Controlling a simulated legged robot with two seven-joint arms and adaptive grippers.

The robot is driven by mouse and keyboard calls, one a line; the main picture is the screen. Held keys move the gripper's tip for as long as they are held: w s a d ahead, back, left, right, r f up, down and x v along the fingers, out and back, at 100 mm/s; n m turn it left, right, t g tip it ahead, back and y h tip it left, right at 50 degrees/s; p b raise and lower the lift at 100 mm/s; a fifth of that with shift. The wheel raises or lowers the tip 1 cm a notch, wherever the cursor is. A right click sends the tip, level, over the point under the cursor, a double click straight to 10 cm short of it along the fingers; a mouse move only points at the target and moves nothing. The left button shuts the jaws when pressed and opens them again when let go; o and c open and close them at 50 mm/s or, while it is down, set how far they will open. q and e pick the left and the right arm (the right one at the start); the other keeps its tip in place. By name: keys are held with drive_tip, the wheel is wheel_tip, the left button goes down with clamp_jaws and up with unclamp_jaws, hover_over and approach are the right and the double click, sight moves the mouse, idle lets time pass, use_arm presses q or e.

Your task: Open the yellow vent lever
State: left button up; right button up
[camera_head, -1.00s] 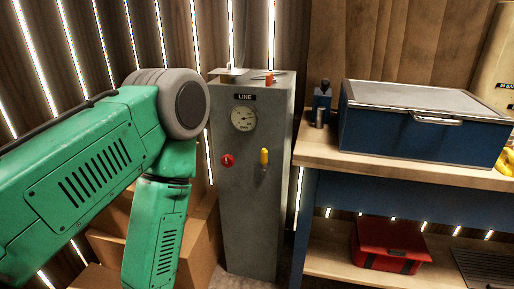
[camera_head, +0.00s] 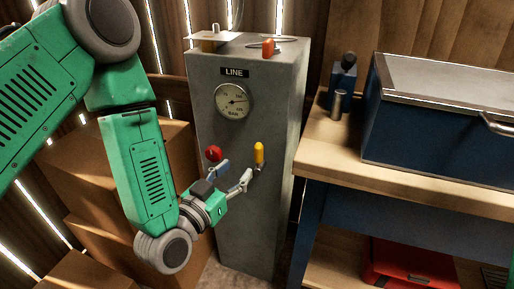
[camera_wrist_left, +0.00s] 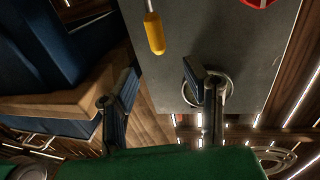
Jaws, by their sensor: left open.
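The yellow vent lever (camera_head: 259,153) stands upright on the front of the grey cabinet (camera_head: 235,235), right of a red knob (camera_head: 214,153). In the left wrist view, the yellow lever (camera_wrist_left: 154,33) appears inverted at the top, its tip above the gap between my fingers. My left gripper (camera_head: 234,174) is open and empty in front of the cabinet, below and left of the lever. One finger appears close to the lever's base; contact is unclear. In the wrist view, my left gripper (camera_wrist_left: 162,85) has its fingers spread. My right gripper is out of view.
A round gauge (camera_head: 233,101) sits under the LINE label (camera_head: 235,72). A workbench (camera_head: 330,155) with a blue case (camera_head: 430,125) stands right of the cabinet. Cardboard boxes (camera_head: 110,165) are behind my left arm. A red box (camera_head: 405,265) sits on the lower shelf.

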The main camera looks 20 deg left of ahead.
sight(257, 152)
use_arm(q)
drive_tip(key=x, duration=0.3)
drive_tip(key=b+x, duration=0.1)
drive_tip(key=x, duration=0.5)
drive_tip(key=shift+w+d, duration=0.15)
drive_tip(key=shift+d, duration=0.25)
drive_tip(key=shift+w+a, duration=0.1)
drive_tip(key=shift+w, duration=0.3)
clamp_jaws()
